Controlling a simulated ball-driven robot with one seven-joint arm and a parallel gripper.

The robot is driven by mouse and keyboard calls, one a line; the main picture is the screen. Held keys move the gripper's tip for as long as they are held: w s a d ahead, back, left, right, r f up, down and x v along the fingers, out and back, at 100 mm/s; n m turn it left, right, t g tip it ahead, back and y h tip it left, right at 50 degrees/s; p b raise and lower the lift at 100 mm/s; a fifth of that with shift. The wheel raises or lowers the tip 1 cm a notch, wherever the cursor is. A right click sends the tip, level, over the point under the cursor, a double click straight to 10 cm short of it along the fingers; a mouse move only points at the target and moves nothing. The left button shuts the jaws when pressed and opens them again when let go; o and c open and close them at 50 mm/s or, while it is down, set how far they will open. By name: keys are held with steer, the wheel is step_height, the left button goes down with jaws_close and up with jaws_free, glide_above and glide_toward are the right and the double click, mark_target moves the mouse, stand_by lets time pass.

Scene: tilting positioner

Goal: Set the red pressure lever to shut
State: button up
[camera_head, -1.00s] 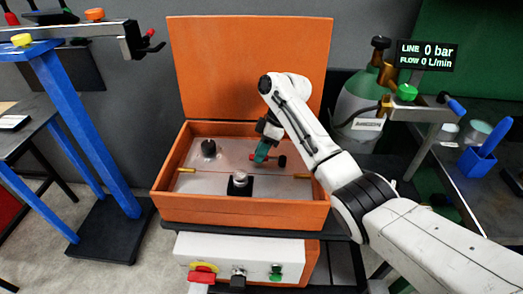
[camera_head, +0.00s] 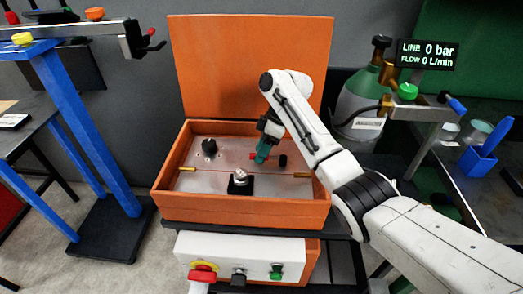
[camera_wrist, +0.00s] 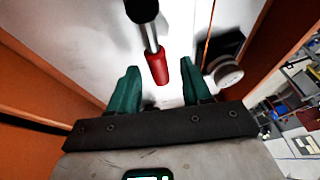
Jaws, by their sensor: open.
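The red-gripped lever, in the wrist view, has a red grip (camera_wrist: 158,70), a metal shaft and a black end. Its red end points toward my gripper (camera_wrist: 160,84) and lies between the two spread teal fingertips, with space on both sides. I cannot tell its depth relative to the fingers. In the head view, my gripper (camera_head: 263,153) reaches down inside the orange box, just left of the lever's black end (camera_head: 282,160). The lever's red part is mostly hidden there by the fingers. My gripper is open and empty.
The orange box (camera_head: 240,208) has an open lid (camera_head: 250,65) behind. Its metal panel carries a black knob (camera_head: 208,146) and a silver knob (camera_head: 240,177). A front control box (camera_head: 250,246) stands below. A display (camera_head: 427,54) reads 0 bar and 0 L/min.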

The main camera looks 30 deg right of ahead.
steer(key=v, duration=1)
steer(key=shift+r, duration=0.25)
steer(key=shift+d, duration=0.1)
